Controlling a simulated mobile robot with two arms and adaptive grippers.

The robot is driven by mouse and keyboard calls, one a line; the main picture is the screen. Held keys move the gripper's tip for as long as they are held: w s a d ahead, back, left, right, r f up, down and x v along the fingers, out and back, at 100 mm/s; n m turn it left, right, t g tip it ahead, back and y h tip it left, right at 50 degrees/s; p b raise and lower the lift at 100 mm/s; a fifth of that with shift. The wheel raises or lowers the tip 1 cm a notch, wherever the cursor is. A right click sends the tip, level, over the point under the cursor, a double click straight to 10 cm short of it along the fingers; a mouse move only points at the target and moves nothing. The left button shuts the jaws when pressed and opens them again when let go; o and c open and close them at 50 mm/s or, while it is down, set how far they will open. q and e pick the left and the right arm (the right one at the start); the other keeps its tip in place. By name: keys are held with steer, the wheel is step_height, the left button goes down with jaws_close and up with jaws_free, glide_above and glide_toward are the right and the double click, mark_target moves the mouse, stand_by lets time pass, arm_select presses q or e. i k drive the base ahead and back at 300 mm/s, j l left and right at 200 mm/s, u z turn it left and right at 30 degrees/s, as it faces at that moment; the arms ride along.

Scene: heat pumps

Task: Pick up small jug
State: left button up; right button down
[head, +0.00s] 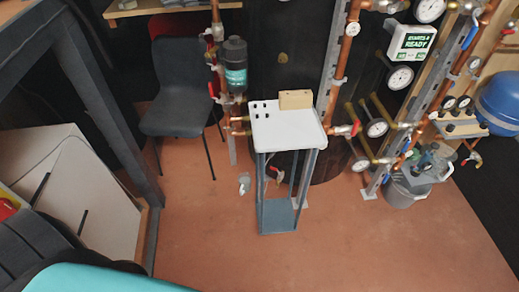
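I cannot make out a small jug with certainty. A small pale, partly clear vessel (244,183) is low down, just left of the white-topped stand (285,140), and may be the jug. Several small clear or grey vessels (430,160) are grouped above a grey bucket (405,190) at the right; their shapes are too small to tell. Neither of my grippers shows in the head view.
A dark chair (180,90) stands back left. A wooden block (295,99) lies on the stand's top. Copper pipes with gauges (377,128) rise behind and to the right. A dark frame post (110,110) is at left. The reddish floor (330,240) in front is clear.

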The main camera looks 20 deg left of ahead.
mark_target(244, 179)
steer(key=u, duration=0.95)
